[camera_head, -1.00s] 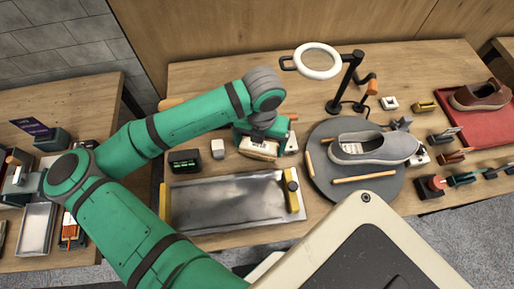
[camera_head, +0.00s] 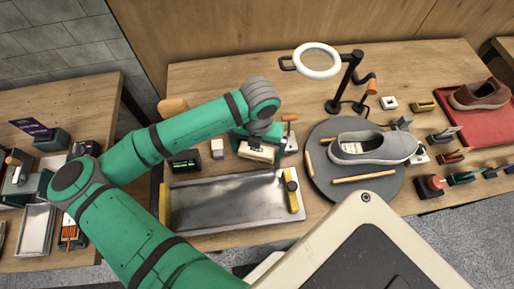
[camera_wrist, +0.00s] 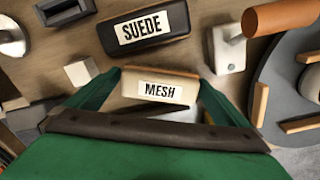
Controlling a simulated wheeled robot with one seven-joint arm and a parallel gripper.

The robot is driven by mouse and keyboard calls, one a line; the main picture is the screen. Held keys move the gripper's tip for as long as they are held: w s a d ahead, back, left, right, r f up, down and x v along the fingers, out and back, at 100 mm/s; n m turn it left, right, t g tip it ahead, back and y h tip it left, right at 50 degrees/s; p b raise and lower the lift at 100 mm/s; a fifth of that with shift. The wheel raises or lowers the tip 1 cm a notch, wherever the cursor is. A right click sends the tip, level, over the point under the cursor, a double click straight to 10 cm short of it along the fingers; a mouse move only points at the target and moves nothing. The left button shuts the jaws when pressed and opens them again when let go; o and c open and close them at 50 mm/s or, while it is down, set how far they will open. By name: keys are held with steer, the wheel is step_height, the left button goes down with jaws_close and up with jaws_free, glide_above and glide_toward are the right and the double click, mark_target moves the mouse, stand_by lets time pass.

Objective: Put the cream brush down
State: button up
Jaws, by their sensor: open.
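A cream block with a "MESH" label (camera_wrist: 160,91), which I take to be the cream brush, lies between my fingers in the wrist view. It also shows as a pale block (camera_head: 256,154) under my gripper (camera_head: 262,141) in the head view, just behind the metal tray. My gripper's fingers (camera_wrist: 158,82) are open, one to each side of the block. Part of its near side is hidden by my gripper, and I cannot tell whether a finger touches it.
A dark block labelled "SUEDE" (camera_wrist: 165,25) lies just beyond. A small white cube (camera_head: 217,149) is to the left, and an orange-handled tool on a pale base (camera_head: 291,142) is to the right. A metal tray (camera_head: 225,205) lies in front; a grey shoe (camera_head: 372,147) rests on a round turntable (camera_head: 340,190).

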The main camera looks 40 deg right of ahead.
step_height(320, 180, up, 12)
steer(key=shift+f, duration=0.2)
